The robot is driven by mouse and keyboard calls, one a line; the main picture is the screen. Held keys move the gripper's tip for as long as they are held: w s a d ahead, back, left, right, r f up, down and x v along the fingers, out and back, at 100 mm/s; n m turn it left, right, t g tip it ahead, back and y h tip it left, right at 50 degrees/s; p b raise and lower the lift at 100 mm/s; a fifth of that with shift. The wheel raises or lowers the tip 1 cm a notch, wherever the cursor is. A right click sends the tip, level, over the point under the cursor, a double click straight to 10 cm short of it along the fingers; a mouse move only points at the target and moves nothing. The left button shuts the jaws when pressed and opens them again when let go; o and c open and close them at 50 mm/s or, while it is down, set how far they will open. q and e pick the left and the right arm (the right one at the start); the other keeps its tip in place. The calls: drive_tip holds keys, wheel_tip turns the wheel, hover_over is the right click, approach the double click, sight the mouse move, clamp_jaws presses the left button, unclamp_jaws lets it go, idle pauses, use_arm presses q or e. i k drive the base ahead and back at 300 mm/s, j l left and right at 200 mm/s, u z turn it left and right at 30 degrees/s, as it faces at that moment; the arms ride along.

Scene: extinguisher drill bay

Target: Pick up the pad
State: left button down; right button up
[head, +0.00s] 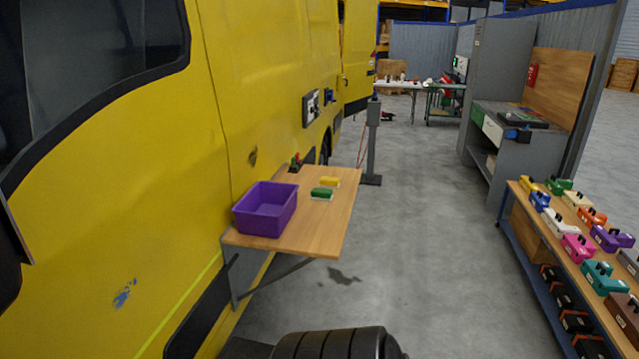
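Two small block-shaped items lie on a wooden fold-out shelf (325,225) on the side of a yellow vehicle. One is a green pad-like block (321,194) with a pale lower part. The other is a yellow pad-like block (330,182), just behind it and slightly right. I cannot tell which of them is the pad. Both lie flat, apart from the purple bin (266,209) to their left. Neither of my grippers is in view.
A small red and green object (295,162) stands at the shelf's back. The yellow vehicle (225,120) walls off the left. A grey post (373,140) stands beyond the shelf. A rack (520,205) with several coloured boxes is at right. The grey floor between is clear.

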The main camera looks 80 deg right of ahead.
sight(325, 182)
drive_tip(key=z, duration=2.7)
